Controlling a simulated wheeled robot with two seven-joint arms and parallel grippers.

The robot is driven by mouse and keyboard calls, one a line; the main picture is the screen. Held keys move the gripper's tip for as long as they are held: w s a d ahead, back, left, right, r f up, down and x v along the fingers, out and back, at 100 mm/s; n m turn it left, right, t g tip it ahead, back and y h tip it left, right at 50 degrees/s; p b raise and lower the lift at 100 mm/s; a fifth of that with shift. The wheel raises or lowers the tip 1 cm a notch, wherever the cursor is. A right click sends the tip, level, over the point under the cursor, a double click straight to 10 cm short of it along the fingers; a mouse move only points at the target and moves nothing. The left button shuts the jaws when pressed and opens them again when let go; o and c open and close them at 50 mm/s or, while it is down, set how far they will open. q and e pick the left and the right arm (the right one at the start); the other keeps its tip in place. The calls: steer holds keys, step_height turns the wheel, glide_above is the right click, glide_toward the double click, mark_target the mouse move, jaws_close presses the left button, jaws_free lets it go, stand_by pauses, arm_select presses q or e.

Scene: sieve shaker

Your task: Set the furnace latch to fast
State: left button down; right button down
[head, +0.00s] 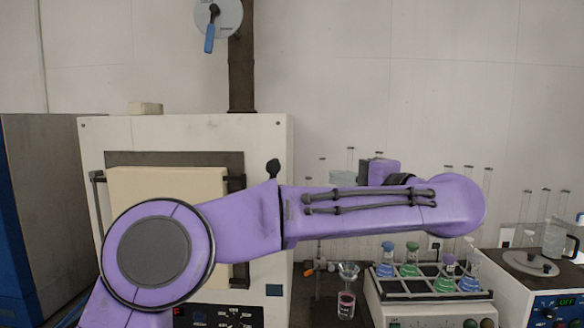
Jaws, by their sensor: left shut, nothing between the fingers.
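The white furnace (190,128) stands at the left with its cream door (165,185) closed against the dark frame, as far as I can see. A black knob-ended lever (273,169) stands upright at the furnace's right front edge; its lower part is hidden by my left arm. Above, a round pale dial plate (228,18) carries a blue-handled lever (209,38) that points down; its lettering is too small to read. I cannot tell which lever is the furnace latch. My left gripper (347,178) is shut and empty, partly hidden behind my forearm, to the right of the black lever. My right gripper is out of view.
My left arm crosses in front of the furnace. At the right, a rack (425,290) holds several flasks with coloured liquid. A small glass (346,305) stands left of it.

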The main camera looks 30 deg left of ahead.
arm_select(q)
steer(key=s+a+p+x, duration=0.1)
steer(key=s+p+x, duration=0.1)
steer(key=p+x, duration=0.7)
steer(key=x, duration=0.3)
steer(key=shift+a, duration=0.45)
steer(key=shift+w+d+f, duration=0.1)
